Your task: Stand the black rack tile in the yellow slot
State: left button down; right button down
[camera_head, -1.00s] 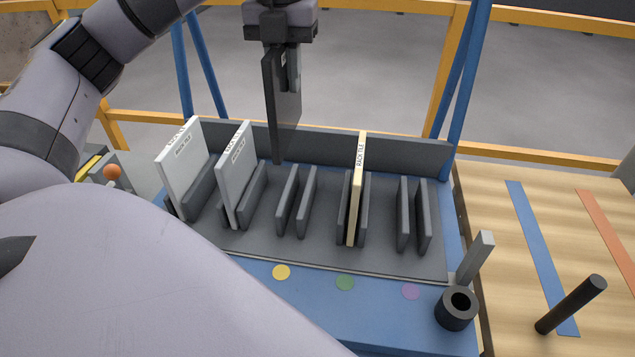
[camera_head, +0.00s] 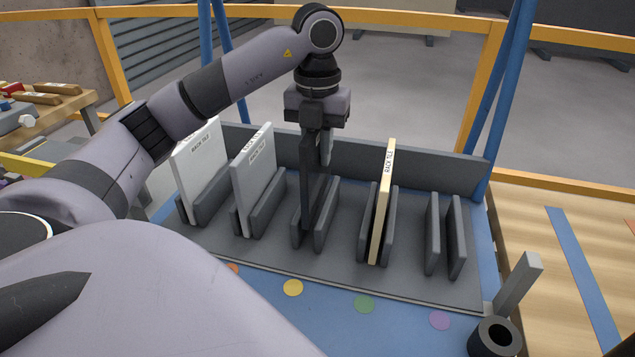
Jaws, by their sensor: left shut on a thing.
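The black rack tile (camera_head: 311,190) is upright in the grip of my left gripper (camera_head: 320,153), which is shut on its upper part. The tile's lower part is between the two grey walls of the middle slot (camera_head: 327,215), in line with the yellow dot (camera_head: 292,288) on the blue table. Its bottom edge is hidden by the near slot wall, so I cannot tell whether it touches the rack base. My right gripper is not in view.
White tiles (camera_head: 201,160) and (camera_head: 254,170) stand in the slots to the left. A cream tile (camera_head: 382,205) stands in the slot behind the green dot (camera_head: 363,304). The rightmost slot (camera_head: 445,235) is empty. A black ring (camera_head: 494,338) is at front right.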

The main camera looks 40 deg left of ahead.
aim_at(317, 175)
pick_arm(q)
jog(key=shift+f, duration=0.8)
jog(key=shift+f+b, duration=0.3)
jog(key=shift+f, duration=1.6)
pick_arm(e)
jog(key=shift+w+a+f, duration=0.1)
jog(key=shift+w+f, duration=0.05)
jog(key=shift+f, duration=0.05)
pick_arm(q)
jog(key=shift+f, duration=0.1)
jog(key=c, duration=1)
grip_release()
jog(key=shift+c, duration=0.2)
notch_tip(317, 175, up, 11)
jog(key=p, duration=0.3)
jog(key=shift+p, duration=0.3)
jog(key=shift+r, duration=0.6)
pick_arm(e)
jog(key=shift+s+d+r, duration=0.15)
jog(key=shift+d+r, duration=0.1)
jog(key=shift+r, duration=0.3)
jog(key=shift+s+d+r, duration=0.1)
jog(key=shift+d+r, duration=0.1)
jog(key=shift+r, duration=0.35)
